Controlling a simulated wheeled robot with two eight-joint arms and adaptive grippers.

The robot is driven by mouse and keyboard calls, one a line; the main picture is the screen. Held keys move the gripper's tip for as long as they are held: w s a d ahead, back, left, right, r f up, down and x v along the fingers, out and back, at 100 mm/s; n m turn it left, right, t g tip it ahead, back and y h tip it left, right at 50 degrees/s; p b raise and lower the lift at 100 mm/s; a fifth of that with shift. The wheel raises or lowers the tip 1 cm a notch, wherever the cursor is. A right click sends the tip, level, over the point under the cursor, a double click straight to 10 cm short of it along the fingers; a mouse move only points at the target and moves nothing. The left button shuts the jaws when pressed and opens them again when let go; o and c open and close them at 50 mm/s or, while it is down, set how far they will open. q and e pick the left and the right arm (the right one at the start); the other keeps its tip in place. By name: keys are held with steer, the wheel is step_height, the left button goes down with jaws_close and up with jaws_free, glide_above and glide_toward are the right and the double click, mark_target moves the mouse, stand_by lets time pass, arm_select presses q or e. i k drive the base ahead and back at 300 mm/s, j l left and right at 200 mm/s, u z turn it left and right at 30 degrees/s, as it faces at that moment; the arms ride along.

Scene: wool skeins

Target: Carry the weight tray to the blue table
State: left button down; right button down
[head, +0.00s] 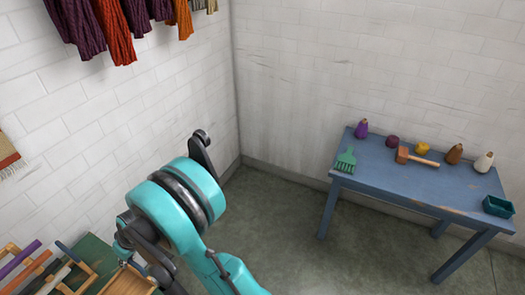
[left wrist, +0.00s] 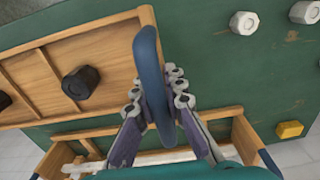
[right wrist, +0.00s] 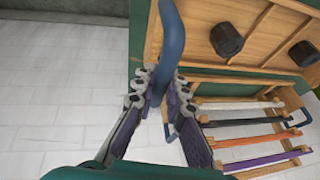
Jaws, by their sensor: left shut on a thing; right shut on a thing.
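The weight tray is a wooden tray (left wrist: 112,55) with dividers, dark weights (left wrist: 80,83) and blue handles. My left gripper (left wrist: 156,100) is shut on one blue handle (left wrist: 147,60). In the right wrist view the tray (right wrist: 270,28) holds two dark weights (right wrist: 228,39), and my right gripper (right wrist: 160,88) is shut on the other blue handle (right wrist: 172,35). A corner of the tray shows low in the head view (head: 128,284). I cannot tell whether it touches the green table (head: 92,252) below. The blue table (head: 410,177) stands at the right, by the back wall.
A wooden rack with coloured bars (right wrist: 250,140) lies beside the tray. Pale weights (left wrist: 243,22) and a yellow one (left wrist: 290,130) lie on the green table. Floor between is clear.

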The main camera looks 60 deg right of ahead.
mark_target(418, 182)
steer(key=z, duration=2.1)
steer(key=i+l+z, duration=0.1)
steer(key=l+z, duration=0.15)
steer(key=z, duration=0.2)
steer(key=i+l+z, duration=0.2)
steer(key=z, duration=0.25)
steer(key=i+l, duration=1.65)
steer(key=i, duration=0.1)
